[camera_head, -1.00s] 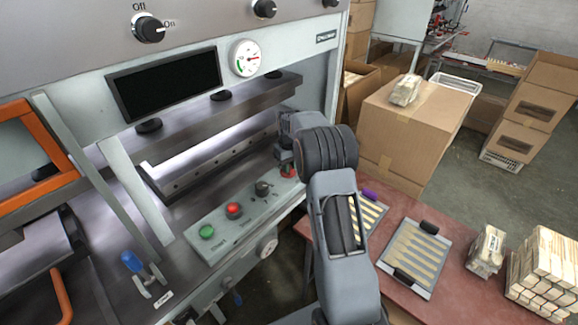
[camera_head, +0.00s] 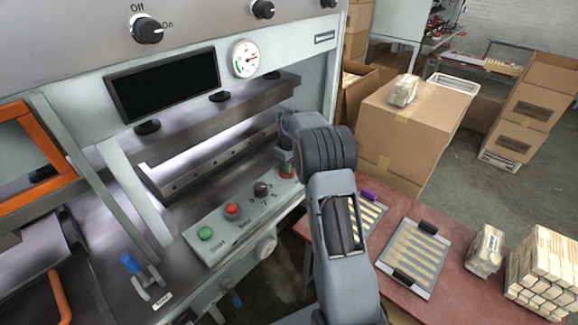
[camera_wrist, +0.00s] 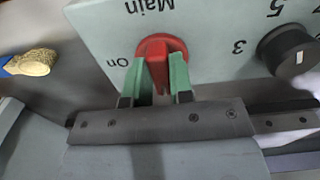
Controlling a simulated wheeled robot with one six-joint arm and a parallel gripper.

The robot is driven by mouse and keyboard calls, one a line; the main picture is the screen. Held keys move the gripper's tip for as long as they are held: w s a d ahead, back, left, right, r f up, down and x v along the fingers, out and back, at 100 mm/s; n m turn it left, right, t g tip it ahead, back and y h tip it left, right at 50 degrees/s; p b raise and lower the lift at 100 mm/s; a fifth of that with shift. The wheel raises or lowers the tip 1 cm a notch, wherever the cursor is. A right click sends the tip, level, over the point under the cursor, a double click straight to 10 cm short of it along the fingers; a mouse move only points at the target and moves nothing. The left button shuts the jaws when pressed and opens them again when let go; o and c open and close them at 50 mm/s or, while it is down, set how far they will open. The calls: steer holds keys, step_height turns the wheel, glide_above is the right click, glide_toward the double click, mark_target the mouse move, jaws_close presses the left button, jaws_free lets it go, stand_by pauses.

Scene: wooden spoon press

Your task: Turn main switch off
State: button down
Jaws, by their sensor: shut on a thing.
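The red main switch (camera_wrist: 153,48) sits on the pale control panel, with "Main" and "On" printed upside down beside it in the wrist view. Its handle stands between the two green fingertips of my gripper (camera_wrist: 158,80), which is shut on it. The handle points roughly down the picture, while "On" is to its left. An "Off" label is not visible there. In the head view my gripper (camera_head: 285,160) is over the right end of the panel, and only a little red of the switch (camera_head: 286,175) shows beneath it.
A dark numbered knob (camera_wrist: 288,50) is close to the right of the switch in the wrist view. A red button (camera_head: 232,210) and green button (camera_head: 205,233) are on the same panel (camera_head: 222,232). The press bar (camera_head: 215,155) is behind. A spoon tray (camera_head: 414,257) lies on the red table.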

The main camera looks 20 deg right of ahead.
steer(key=c, duration=1)
jaws_free()
step_height(320, 180, up, 14)
steer(key=shift+f, duration=0.1)
